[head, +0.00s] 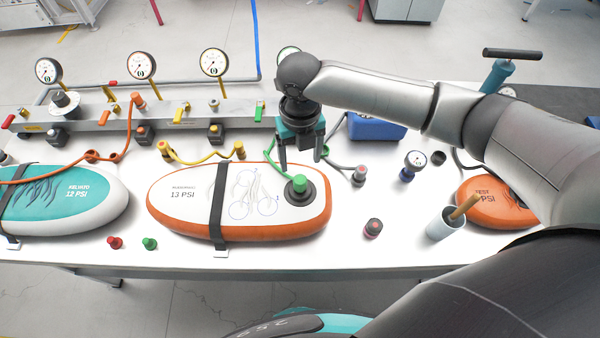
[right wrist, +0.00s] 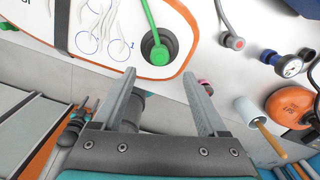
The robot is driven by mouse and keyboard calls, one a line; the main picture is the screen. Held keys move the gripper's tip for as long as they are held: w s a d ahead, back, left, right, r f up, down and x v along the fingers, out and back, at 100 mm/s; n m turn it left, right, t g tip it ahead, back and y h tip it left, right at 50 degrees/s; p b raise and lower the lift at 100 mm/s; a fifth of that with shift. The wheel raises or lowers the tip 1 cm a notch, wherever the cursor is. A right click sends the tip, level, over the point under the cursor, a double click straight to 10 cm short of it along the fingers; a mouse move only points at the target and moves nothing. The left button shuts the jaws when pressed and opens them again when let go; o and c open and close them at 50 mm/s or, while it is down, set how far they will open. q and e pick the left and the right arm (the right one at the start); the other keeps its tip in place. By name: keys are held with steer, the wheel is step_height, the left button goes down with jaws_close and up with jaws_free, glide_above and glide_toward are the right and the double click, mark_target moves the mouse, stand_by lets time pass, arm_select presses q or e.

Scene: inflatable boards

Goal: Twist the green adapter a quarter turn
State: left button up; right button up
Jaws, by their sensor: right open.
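The green adapter (head: 300,184) sits upright on the black valve (head: 297,196) near the right end of the white board with an orange rim (head: 185,222). It also shows in the right wrist view (right wrist: 159,46), ahead of the fingertips. My right gripper (head: 301,162) is open and empty, pointing down just behind and above the adapter, apart from it. Its two fingers show in the right wrist view (right wrist: 174,78). My left gripper is not in view.
A manifold (head: 90,121) with gauges spans the back left. A teal board (head: 100,204) lies left. A grey hose end (head: 359,174), a small gauge (head: 414,160), a cup with a wooden handle (head: 446,226) and an orange board (head: 482,203) stand right. Loose red (head: 115,242) and green (head: 149,243) caps lie in front.

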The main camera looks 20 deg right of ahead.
mark_target(300, 179)
step_height(300, 179, down, 10)
steer(key=shift+r, duration=0.25)
jaws_close()
stand_by(1.2)
